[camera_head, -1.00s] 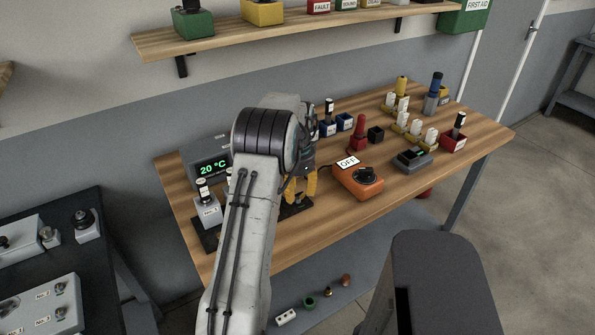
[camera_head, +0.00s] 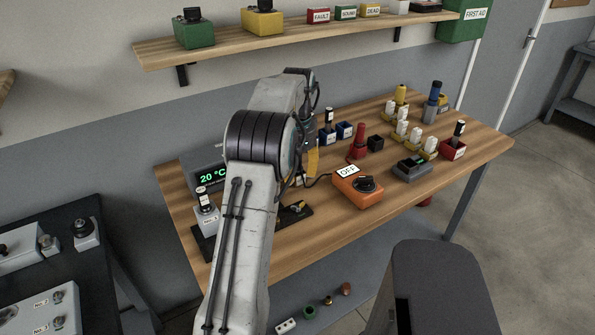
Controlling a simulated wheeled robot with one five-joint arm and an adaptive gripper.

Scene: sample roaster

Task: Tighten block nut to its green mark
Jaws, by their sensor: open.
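My gripper (camera_head: 312,162), with yellow fingers, is open above the back part of the wooden table. My arm hides part of it. A dark base plate (camera_head: 284,221) lies on the table below and in front of the gripper, partly behind my arm. I cannot make out a green mark.
An orange box (camera_head: 357,187) with a dark knob and an OFF sign stands right of the plate. A display (camera_head: 207,177) reads 20 °C at the left. A red bottle-like thing (camera_head: 358,142) stands behind the orange box.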

